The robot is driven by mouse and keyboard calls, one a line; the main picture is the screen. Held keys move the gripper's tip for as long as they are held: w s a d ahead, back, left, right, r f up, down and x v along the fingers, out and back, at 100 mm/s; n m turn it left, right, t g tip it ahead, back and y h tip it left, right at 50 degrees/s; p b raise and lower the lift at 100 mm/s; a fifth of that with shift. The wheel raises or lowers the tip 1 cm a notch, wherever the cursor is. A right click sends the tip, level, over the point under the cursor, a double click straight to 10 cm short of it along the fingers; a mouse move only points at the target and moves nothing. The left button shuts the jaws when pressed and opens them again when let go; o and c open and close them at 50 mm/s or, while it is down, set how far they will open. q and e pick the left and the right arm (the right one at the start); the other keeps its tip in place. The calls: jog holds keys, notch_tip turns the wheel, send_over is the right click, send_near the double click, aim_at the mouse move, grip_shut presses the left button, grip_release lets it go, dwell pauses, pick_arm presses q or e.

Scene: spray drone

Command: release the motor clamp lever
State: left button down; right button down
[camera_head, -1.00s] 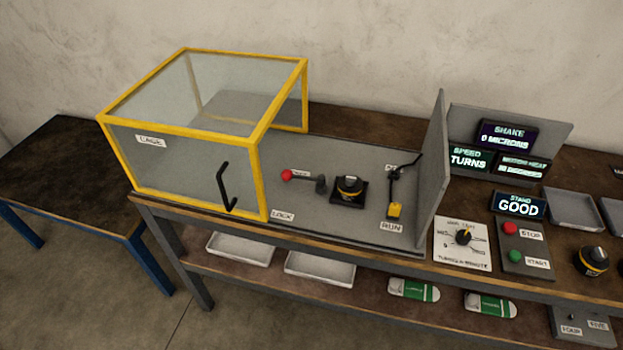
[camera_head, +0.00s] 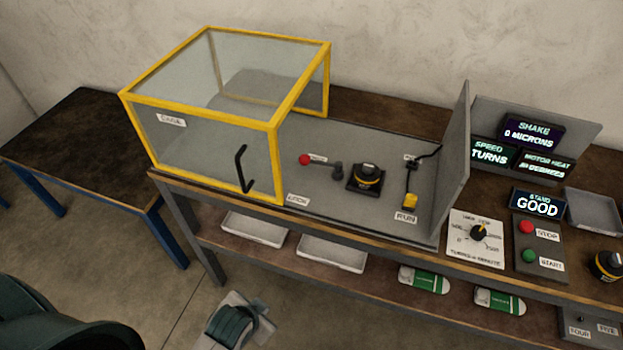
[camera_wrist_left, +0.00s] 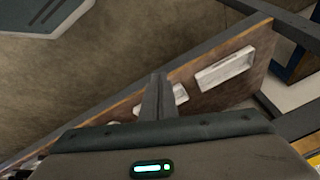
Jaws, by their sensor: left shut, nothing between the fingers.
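The clamp lever with its red knob (camera_head: 305,160) lies on the grey stand plate, its dark arm pointing right towards a pivot. A black motor with a yellow band (camera_head: 366,178) sits just right of it on a dark base. My left gripper (camera_head: 238,315) is low in front of the bench, well apart from the lever. In the left wrist view its fingers (camera_wrist_left: 157,98) are together with nothing visible between them. My right gripper is not in view.
The yellow-framed clear cage (camera_head: 205,140) stands left of the lever, with a black handle. A grey upright panel (camera_head: 454,165) stands to the right. A yellow switch (camera_head: 410,201) is near RUN. White trays (camera_head: 332,252) lie on the lower shelf.

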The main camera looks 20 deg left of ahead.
pick_arm(q)
jog(key=w+d+r+m+t, duration=0.1)
jog(key=w+r+m+t, duration=0.4)
jog(key=w+r, duration=0.4)
jog(key=w+d+r+m+t, duration=0.2)
jog(key=w+r+m+t, duration=0.3)
jog(key=r, duration=0.9)
jog(key=w+m, duration=0.2)
jog(key=w, duration=0.2)
jog(key=shift+w+d+m, duration=0.15)
jog(key=shift+d+m, duration=0.15)
jog(key=shift+m, duration=0.1)
jog(key=p, duration=0.4)
send_near(315, 163)
jog(key=x, duration=0.4)
jog(key=shift+w, duration=0.2)
jog(key=shift+x, duration=1.1)
jog(key=shift+f, duration=0.15)
